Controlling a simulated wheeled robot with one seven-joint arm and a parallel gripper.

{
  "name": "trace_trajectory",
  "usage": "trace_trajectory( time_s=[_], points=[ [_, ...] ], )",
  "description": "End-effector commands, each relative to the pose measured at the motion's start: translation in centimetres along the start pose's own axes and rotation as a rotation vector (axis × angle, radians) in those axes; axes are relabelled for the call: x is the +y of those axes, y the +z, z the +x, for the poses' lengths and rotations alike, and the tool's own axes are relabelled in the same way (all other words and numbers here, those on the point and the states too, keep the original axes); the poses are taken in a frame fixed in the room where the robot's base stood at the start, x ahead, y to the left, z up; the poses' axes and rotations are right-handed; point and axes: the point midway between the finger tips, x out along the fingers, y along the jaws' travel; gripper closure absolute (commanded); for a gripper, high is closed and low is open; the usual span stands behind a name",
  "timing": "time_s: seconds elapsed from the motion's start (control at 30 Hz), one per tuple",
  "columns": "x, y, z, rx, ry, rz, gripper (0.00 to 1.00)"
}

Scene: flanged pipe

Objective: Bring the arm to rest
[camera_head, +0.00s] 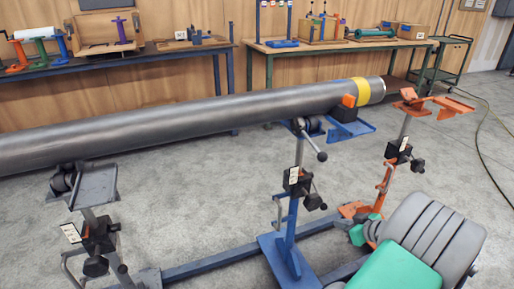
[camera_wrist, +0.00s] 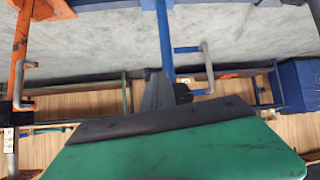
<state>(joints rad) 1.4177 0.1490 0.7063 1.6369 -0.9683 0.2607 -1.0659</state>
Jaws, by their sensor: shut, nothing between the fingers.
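My gripper (camera_wrist: 165,122) shows in the wrist view as a green body with a dark front edge across the bottom. It is shut, with nothing held. Its fingertips are hard to make out. In the head view, my folded grey and green arm is at the lower right, apart from the pipe and beside the orange stand (camera_head: 400,150). The long grey flanged pipe (camera_head: 190,117), with a yellow band near its right end, lies across the blue stand (camera_head: 296,190) and a grey-topped stand (camera_head: 97,185) at the left.
Two benches with tools (camera_head: 300,46) and a green cart (camera_head: 447,60) stand along the back wall. A hose (camera_head: 480,135) lies on the floor at right. The blue stand pole (camera_wrist: 165,35) appears inverted in the wrist view.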

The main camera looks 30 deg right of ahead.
Motion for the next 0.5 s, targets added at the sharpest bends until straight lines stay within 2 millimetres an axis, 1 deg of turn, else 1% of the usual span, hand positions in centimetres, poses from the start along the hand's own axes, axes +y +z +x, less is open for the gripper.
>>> trace_trajectory(
  time_s=[0.03, 0.07, 0.1, 0.17, 0.2, 0.27, 0.3, 0.37, 0.4, 0.47, 0.5],
  points=[
    [-1.2, -3.3, -0.5, -0.026, -0.031, -0.015, 1.0],
    [-2.3, -5.1, -0.5, -0.053, -0.054, -0.017, 1.0],
    [-4.1, -7.7, -0.6, -0.094, -0.089, -0.02, 1.0],
    [-7.6, -12.0, -1.2, -0.171, -0.139, -0.023, 1.0],
    [-10.1, -14.7, -1.9, -0.226, -0.164, -0.023, 1.0],
    [-13.8, -18.2, -3.2, -0.308, -0.188, -0.021, 1.0],
    [-16.4, -20.4, -4.4, -0.358, -0.197, -0.02, 1.0],
    [-20.2, -23.5, -6.7, -0.428, -0.198, -0.019, 1.0],
    [-22.6, -25.4, -8.6, -0.471, -0.193, -0.017, 1.0],
    [-26.1, -27.8, -11.7, -0.527, -0.174, -0.009, 1.0],
    [-28.2, -29.2, -13.9, -0.559, -0.158, -0.001, 1.0]
  ],
)
